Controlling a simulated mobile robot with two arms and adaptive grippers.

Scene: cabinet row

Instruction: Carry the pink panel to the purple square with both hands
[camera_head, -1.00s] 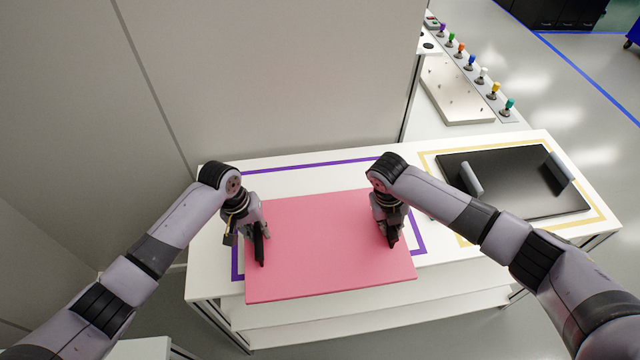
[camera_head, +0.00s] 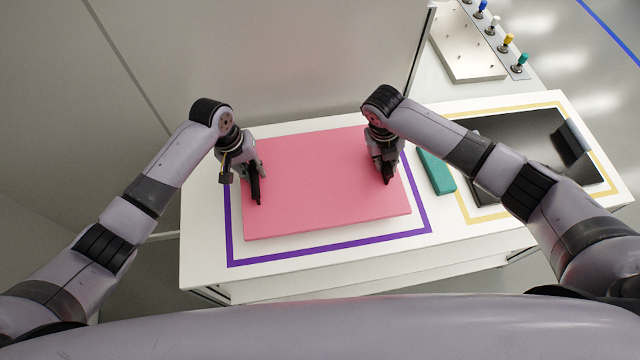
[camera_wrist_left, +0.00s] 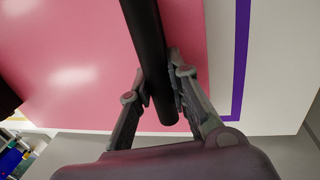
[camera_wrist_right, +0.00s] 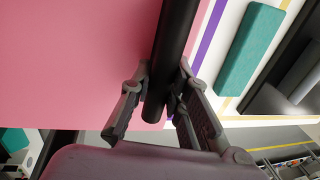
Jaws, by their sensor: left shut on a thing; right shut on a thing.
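The pink panel (camera_head: 320,185) is a flat rectangle over the white table, within the purple square outline (camera_head: 330,247) as seen in the head view. The purple line shows on its left, front and right sides; the back side is hidden. I cannot tell whether the panel touches the table. My left gripper (camera_head: 256,190) is shut on the panel's black left handle (camera_wrist_left: 152,60). My right gripper (camera_head: 386,168) is shut on its black right handle (camera_wrist_right: 172,55). Both grippers are near the panel's side edges.
A teal block (camera_head: 436,171) lies just right of the purple outline. A black panel (camera_head: 535,145) lies inside a yellow outline (camera_head: 610,180) on the right. A grey wall (camera_head: 270,60) stands behind the table. A metal plate (camera_head: 467,45) and coloured knobs are at the back right.

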